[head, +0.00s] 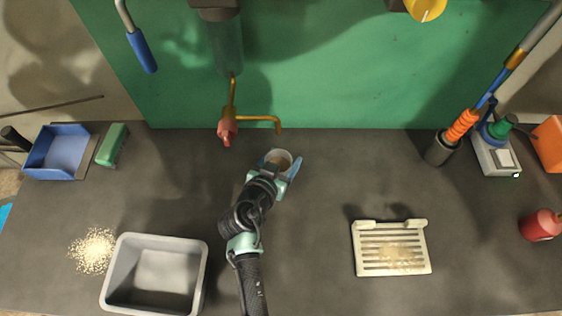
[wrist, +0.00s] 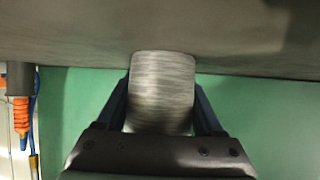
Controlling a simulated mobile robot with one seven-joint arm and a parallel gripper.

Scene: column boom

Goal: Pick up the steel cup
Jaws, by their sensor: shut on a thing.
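The steel cup (wrist: 162,92) has brushed grey sides and sits between my two fingers in the wrist view. In the head view the cup (head: 278,160) shows its round opening, with something brownish inside that I cannot make out. My gripper (head: 284,162) is shut on the cup, with a blue finger on each side. It also shows in the wrist view (wrist: 162,105). My wrist hides the cup's near side in the head view. I cannot tell whether the cup touches the counter.
A brass tap with a red handle (head: 228,130) stands just behind the cup. A grey basin (head: 112,276) and spilled grains (head: 93,250) are at front left. A slatted cream tray (head: 358,262) lies to the right. Bare counter lies between the cup and the tray.

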